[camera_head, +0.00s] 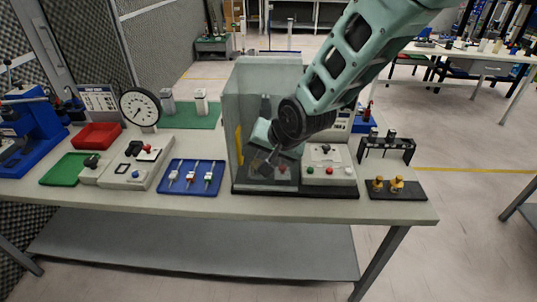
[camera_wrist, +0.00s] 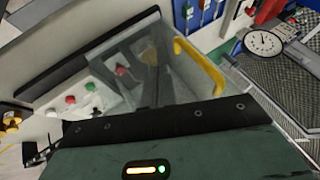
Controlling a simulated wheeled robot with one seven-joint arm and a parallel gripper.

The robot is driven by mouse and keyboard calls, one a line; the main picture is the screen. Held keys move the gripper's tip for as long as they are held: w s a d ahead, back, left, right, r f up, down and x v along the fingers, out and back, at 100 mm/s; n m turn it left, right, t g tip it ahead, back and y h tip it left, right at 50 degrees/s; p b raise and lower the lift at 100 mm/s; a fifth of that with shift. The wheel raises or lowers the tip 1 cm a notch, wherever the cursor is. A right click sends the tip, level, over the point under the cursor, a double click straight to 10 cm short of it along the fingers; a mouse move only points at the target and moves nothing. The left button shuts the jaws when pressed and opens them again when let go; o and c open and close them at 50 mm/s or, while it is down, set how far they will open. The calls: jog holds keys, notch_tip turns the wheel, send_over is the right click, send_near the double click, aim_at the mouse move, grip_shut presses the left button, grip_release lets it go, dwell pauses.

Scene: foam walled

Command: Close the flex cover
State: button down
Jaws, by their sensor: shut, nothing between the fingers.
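The flex cover appears to be the clear, grey-tinted panel assembly (camera_head: 240,95) standing upright on a black base on the bench. A yellow handle (camera_head: 238,145) runs up its left side. In the wrist view the clear panel (camera_wrist: 180,85) and the yellow handle (camera_wrist: 200,66) show near the middle and upper right. My gripper (camera_head: 266,162) is shut and empty, low by the cover and right of the handle, apart from the handle. I cannot tell whether its fingertips touch the panel. My arm hides the cover's upper right part.
A control box (camera_head: 327,165) with red, green and white buttons stands right of the cover. A blue tray (camera_head: 191,177) with several small parts lies left. A dial gauge (camera_head: 140,107) stands further left. A black stand (camera_head: 386,147) and yellow-topped parts (camera_head: 388,185) are near the right edge.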

jog(key=b+v, duration=0.2)
jog(key=v, duration=0.7)
jog(key=s+d+f+n+g+h, duration=0.1)
jog(key=s+d, duration=0.5)
jog(key=s, duration=0.6)
jog(key=s+d+f+n+g+h, duration=0.1)
jog(key=s+d+n+g+h, duration=0.1)
jog(key=s+d+n+g, duration=0.3)
jog(key=s+d+n, duration=0.1)
jog(key=s+n, duration=0.2)
jog(key=s, duration=0.4)
jog(key=shift+s+h, duration=0.3)
jog(key=shift+h, duration=0.1)
